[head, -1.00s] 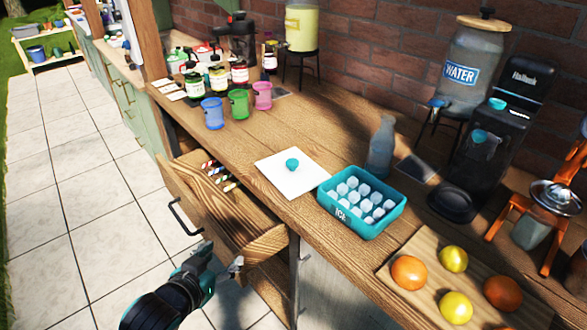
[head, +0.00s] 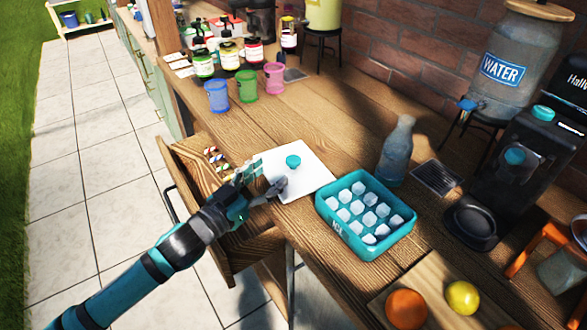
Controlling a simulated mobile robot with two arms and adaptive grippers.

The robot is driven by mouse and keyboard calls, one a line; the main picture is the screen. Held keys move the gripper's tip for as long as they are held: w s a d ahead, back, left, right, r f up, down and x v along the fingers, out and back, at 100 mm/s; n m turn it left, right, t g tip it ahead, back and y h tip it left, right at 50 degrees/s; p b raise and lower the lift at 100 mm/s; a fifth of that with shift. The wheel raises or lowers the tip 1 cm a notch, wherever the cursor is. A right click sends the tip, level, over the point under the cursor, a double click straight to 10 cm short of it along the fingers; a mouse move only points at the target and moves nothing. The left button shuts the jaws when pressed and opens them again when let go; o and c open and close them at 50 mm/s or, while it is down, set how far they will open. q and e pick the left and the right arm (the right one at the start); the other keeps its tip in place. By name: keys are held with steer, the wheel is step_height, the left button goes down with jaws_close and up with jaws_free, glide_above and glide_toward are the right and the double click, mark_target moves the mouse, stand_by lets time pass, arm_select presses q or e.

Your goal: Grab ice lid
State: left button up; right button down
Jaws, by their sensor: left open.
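The ice lid (head: 308,164) is a flat white square with a round teal knob (head: 293,161) on top. It lies on the wooden counter, left of the teal ice box (head: 366,249), which is uncovered and full of ice cubes. My left gripper (head: 266,178) is open and empty. In the picture its fingers overlap the lid's left edge, with the knob just beyond the fingertips. I cannot tell whether a finger touches the lid. My right gripper is not in view.
An open drawer (head: 190,172) with striped items sits below my left arm. Blue, green and pink cups (head: 274,77) stand behind the lid. A glass bottle (head: 396,150) stands behind the ice box. A board (head: 445,280) with fruit lies at front right.

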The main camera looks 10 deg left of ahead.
mark_target(289, 163)
arm_select(q)
steer(key=shift+w+d+f, duration=0.25)
steer(key=shift+w+f, duration=0.05)
steer(key=shift+w, duration=0.2)
steer(key=shift+w+d+f, duration=0.25)
steer(key=shift+w+f, duration=0.05)
steer(key=shift+w, duration=0.15)
steer(key=p+x, duration=0.1)
steer(key=x, duration=0.4)
steer(key=shift+w+d, duration=0.25)
steer(key=shift+w, duration=0.1)
jaws_close()
